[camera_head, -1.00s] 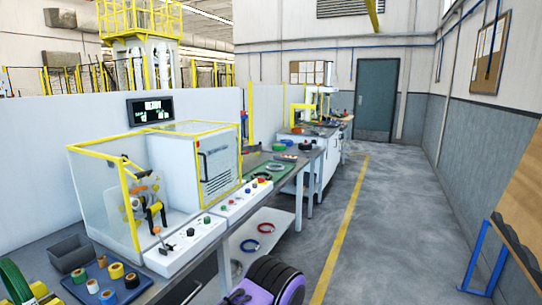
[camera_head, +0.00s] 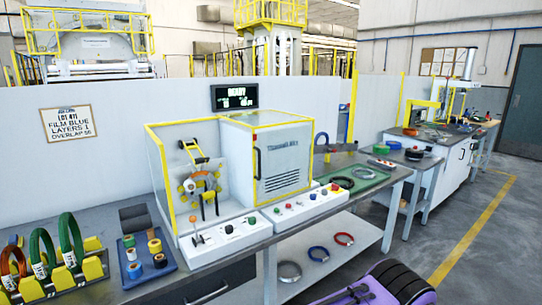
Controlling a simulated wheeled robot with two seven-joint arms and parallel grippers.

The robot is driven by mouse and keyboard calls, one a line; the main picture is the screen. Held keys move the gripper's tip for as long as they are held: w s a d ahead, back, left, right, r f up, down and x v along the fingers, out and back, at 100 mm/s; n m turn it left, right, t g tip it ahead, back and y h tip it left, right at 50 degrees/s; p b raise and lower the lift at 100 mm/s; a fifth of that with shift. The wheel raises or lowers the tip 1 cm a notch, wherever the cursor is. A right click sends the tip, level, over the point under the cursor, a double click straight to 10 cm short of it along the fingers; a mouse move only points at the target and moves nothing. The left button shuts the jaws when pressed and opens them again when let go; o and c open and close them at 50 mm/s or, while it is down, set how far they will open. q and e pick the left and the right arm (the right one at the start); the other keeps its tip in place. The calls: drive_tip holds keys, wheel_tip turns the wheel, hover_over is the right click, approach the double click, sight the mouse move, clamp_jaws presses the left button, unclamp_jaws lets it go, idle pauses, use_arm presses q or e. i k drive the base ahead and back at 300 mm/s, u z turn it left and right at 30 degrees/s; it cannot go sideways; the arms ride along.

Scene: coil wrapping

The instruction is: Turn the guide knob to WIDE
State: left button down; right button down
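The wrapping machine (camera_head: 284,162) stands on the bench, with a clear yellow-framed enclosure around a ring-shaped wrapping head (camera_head: 203,185). In front of it, the left white control panel (camera_head: 222,241) carries a lever with an orange ball (camera_head: 194,219) and two small dark knobs, one at its middle (camera_head: 229,229) and one near its right end (camera_head: 251,220). Their labels are too small to read, so I cannot tell which is the guide knob or where it points.
A right panel (camera_head: 302,209) holds several coloured buttons. A display (camera_head: 234,96) reads READY. A wall sign (camera_head: 67,123) shows lot details. A blue tray (camera_head: 147,262) of tape rolls and a yellow rack (camera_head: 62,276) of coils stand left. Open floor (camera_head: 465,222) lies right.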

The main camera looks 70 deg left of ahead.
sight(229, 229)
drive_tip(key=u, duration=0.55)
drive_tip(key=i, duration=0.8)
drive_tip(key=u, duration=0.8)
